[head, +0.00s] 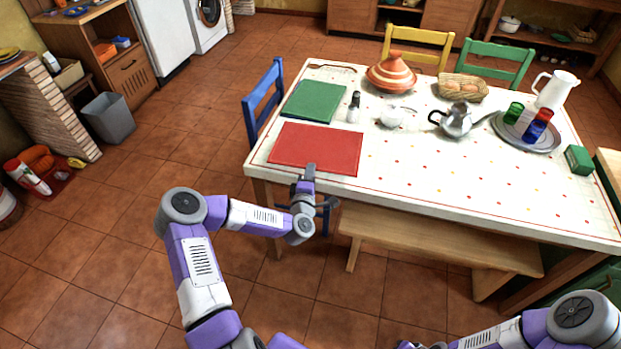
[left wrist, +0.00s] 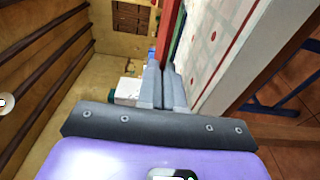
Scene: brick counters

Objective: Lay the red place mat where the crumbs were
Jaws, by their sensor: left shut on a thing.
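The red place mat (head: 318,148) is flat and level at the front left corner of the table, its front edge near the table's edge. My left gripper (head: 309,176) is shut on the mat's front edge. In the left wrist view its fingers (left wrist: 164,88) are closed, with the red mat (left wrist: 164,30) seen edge-on beyond them. I cannot tell whether the mat rests fully on the cloth. No crumbs can be made out; the white tablecloth (head: 420,170) has small coloured dots. Of my right arm, only links show clearly at the lower right; its fingers cannot be made out.
A green mat (head: 314,101) lies behind the red one. A shaker (head: 353,107), sugar bowl (head: 396,117), teapot (head: 457,118), tagine (head: 391,74) and tray with glasses (head: 527,136) stand farther back. A bench (head: 440,242) is along the front. The front middle of the table is clear.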

